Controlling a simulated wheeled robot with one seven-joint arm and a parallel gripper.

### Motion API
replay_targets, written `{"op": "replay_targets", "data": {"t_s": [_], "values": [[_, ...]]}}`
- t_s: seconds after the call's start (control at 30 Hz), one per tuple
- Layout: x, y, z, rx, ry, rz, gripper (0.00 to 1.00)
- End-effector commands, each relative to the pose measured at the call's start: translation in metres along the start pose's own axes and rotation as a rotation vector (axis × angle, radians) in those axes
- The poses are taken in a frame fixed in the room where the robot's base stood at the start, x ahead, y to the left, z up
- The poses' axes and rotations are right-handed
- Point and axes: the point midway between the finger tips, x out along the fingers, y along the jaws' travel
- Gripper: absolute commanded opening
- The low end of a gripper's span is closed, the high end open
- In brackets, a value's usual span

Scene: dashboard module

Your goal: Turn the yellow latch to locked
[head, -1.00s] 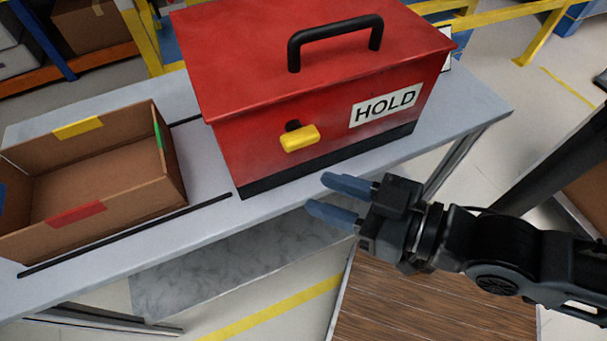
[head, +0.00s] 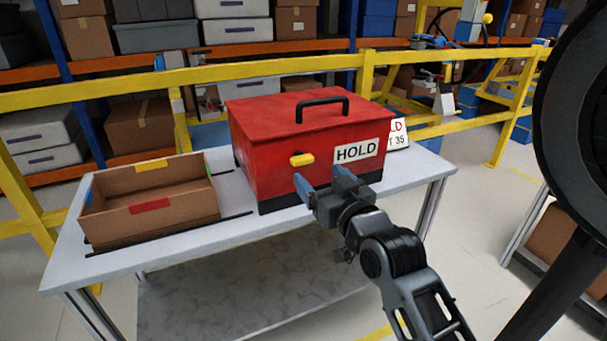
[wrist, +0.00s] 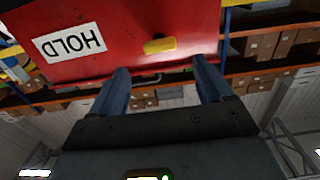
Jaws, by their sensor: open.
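The yellow latch (head: 302,159) is on the front face of the red box (head: 262,165), left of the HOLD label, and lies roughly level. It also shows in the wrist view (wrist: 160,46), where the picture is upside down. My gripper (head: 304,184) is open and empty, in front of the box and a little below the latch in the head view. In the wrist view, my gripper's blue fingers (wrist: 164,80) stand apart with the latch beyond their tips, apart from them. Nothing hides the latch.
The box has a black top handle (head: 322,106) and stands on a grey table (head: 235,215). An open cardboard box (head: 150,205) stands to the left. A small sign (head: 397,134) stands behind at right. A yellow railing (head: 270,68) runs behind the table.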

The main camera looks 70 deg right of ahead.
Motion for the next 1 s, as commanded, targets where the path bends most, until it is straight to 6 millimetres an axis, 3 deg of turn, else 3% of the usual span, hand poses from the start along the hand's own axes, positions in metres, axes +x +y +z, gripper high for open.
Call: {"op": "replay_targets", "data": {"t_s": [0.5,0.93,1.0], "values": [[0.064,0.000,-0.001,0.001,0.001,0.000,0.79],[0.073,-0.001,0.000,0.000,0.000,-0.002,0.79],[0.072,-0.001,0.000,0.000,0.000,-0.002,0.72]]}}
